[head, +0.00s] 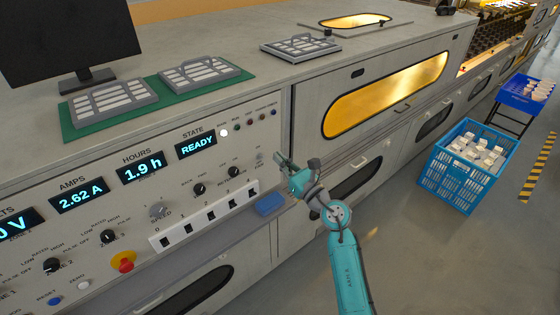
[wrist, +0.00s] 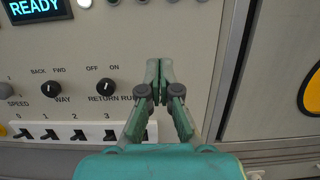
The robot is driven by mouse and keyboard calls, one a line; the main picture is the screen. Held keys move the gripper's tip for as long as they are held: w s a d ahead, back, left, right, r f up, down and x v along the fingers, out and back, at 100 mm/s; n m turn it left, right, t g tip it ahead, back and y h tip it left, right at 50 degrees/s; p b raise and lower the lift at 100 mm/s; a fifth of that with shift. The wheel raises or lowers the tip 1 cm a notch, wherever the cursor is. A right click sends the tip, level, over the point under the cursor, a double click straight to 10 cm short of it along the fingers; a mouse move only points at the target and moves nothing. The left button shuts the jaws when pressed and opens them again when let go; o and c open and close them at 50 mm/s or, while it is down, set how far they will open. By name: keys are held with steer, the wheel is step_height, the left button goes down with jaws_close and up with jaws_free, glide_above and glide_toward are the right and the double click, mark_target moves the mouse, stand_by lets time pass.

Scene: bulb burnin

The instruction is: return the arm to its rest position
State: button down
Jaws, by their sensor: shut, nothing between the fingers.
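My gripper (head: 281,160) is at the end of my teal arm, in front of the right end of the grey control panel (head: 140,205). In the wrist view my gripper (wrist: 159,64) has its fingers together with nothing between them. It points at the panel face to the right of the OFF/ON knob (wrist: 106,87). I cannot tell whether the fingertips touch the panel. The arm reaches out from the bottom of the head view. The state display (head: 196,145) reads READY.
A red emergency knob (head: 123,262) is lower left. A blue crate (head: 468,165) with white boxes stands on the floor to the right. The floor between is clear.

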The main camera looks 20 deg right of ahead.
steer(key=s+a+f+m+h, duration=0.1)
steer(key=s+a+f+m, duration=0.1)
steer(key=s+f+m, duration=0.5)
steer(key=s+a+m+t, duration=0.15)
steer(key=s+m, duration=0.35)
steer(key=s, duration=0.6)
steer(key=s+a+f+m+g+h, duration=0.1)
steer(key=s+a+f+m, duration=0.3)
steer(key=s, duration=0.5)
steer(key=s+d+m+g+h, duration=0.1)
steer(key=s+m+g+h, duration=0.1)
steer(key=s+m, duration=0.9)
steer(key=s+d+r+m+g+h, duration=0.1)
steer(key=s+d+m+g+h, duration=0.1)
steer(key=s+m, duration=1)
steer(key=s+g, duration=0.1)
steer(key=s, duration=0.5)
steer(key=shift+d+r+m, duration=0.15)
steer(key=shift+m, duration=0.15)
